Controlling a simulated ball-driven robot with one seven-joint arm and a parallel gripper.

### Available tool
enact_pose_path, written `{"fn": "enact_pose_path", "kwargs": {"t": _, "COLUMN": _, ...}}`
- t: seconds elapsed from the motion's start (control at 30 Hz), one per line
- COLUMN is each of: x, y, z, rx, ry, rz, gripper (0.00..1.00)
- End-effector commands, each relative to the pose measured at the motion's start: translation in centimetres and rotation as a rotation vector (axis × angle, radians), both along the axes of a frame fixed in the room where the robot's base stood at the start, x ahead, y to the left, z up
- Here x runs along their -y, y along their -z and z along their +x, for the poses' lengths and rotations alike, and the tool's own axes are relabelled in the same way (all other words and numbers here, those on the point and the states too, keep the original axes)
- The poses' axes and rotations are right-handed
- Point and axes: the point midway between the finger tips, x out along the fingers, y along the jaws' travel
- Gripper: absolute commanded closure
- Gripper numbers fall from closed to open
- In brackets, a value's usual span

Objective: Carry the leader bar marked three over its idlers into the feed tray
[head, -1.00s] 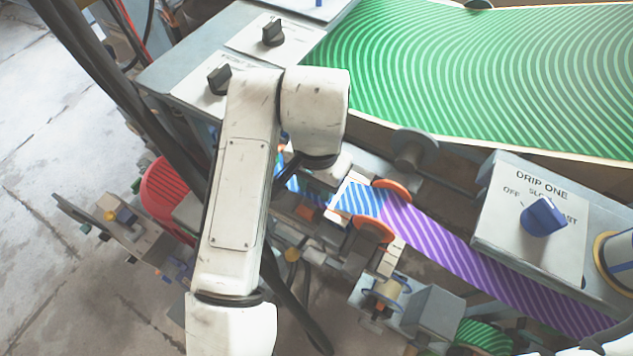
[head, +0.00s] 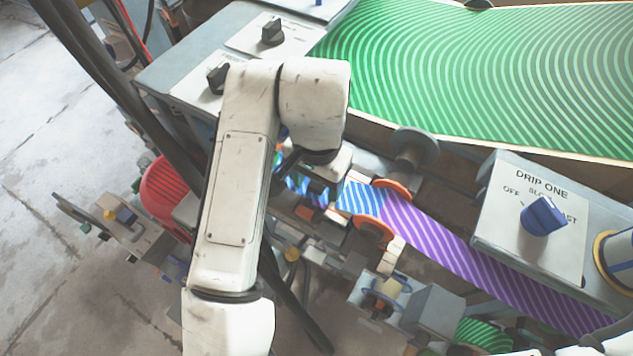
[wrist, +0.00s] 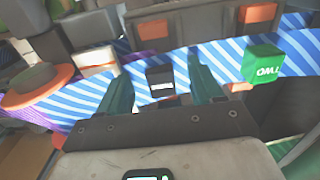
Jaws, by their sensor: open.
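My gripper (wrist: 158,72) is open in the wrist view, its two teal fingers apart over a blue-and-white striped web (wrist: 225,55). A dark block with a small pale label (wrist: 160,80) shows between the fingers; I cannot read the label. A green block marked TWO (wrist: 263,65) is right of the fingers. No bar marked three is readable in either view, and no feed tray can be picked out for certain. In the head view my arm hides most of my gripper; the striped web (head: 362,197) runs from beneath it, blue turning purple, between two orange idler discs (head: 392,189).
An orange disc (wrist: 36,86) stands left in the wrist view. The DRIP ONE box (head: 530,220) with its blue knob is at the right of the head view. A broad green striped sheet (head: 480,75) lies behind. A red roll (head: 165,195) is at the left.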

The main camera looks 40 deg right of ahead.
Motion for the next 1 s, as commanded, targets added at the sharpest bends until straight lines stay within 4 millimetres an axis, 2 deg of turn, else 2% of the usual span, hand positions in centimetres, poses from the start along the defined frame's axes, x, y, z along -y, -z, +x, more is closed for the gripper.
{"fn": "enact_pose_path", "kwargs": {"t": 0.3, "x": 0.0, "y": -6.2, "z": 0.1, "rx": 0.005, "ry": 0.003, "rz": 0.004, "gripper": 0.34}}
{"fn": "enact_pose_path", "kwargs": {"t": 0.5, "x": 0.0, "y": -8.8, "z": 0.1, "rx": 0.002, "ry": 0.001, "rz": 0.002, "gripper": 0.34}}
{"fn": "enact_pose_path", "kwargs": {"t": 0.7, "x": 0.1, "y": -9.7, "z": 0.1, "rx": 0.001, "ry": 0.0, "rz": -0.001, "gripper": 0.34}}
{"fn": "enact_pose_path", "kwargs": {"t": 1.0, "x": 0.1, "y": -9.7, "z": 0.1, "rx": 0.001, "ry": 0.0, "rz": -0.001, "gripper": 0.34}}
